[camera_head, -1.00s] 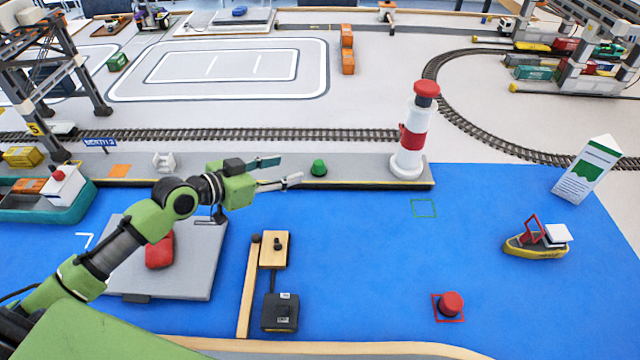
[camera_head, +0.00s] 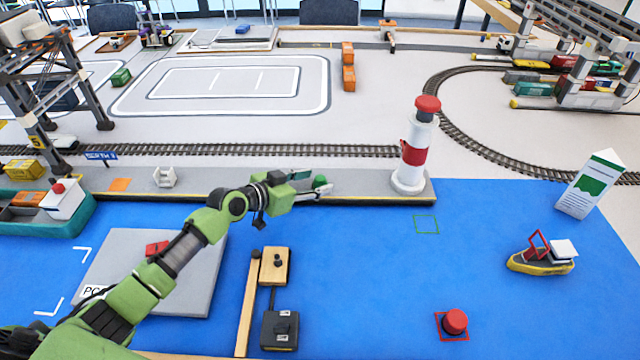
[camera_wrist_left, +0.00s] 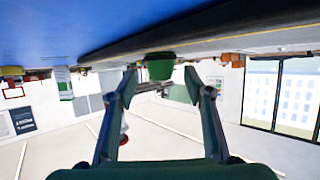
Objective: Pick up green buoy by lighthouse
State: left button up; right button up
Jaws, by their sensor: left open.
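The green buoy (camera_head: 320,181) stands on the grey quay (camera_head: 370,186), to the left of the red and white lighthouse (camera_head: 413,150). My left gripper (camera_head: 316,185) is open, with its fingertips at the buoy. In the left wrist view, which is upside down, the buoy (camera_wrist_left: 160,66) shows between the two spread fingertips (camera_wrist_left: 161,78). I cannot tell whether either finger touches it. A small part of the lighthouse (camera_wrist_left: 124,124) shows behind one finger there. My right gripper is not in view.
A red buoy (camera_head: 455,321) and a yellow boat (camera_head: 540,255) are on the blue water mat (camera_head: 370,270). A white block (camera_head: 164,177) is on the quay at left. A railway track (camera_head: 300,151) runs behind the quay. A white sign (camera_head: 590,184) stands at right.

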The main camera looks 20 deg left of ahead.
aim_at(316, 181)
pick_arm(q)
jog(key=x, duration=0.3)
jog(key=shift+w+f, duration=0.1)
jog(key=shift+w, duration=0.05)
jog(key=c, duration=1.2)
jog(key=shift+a, duration=0.1)
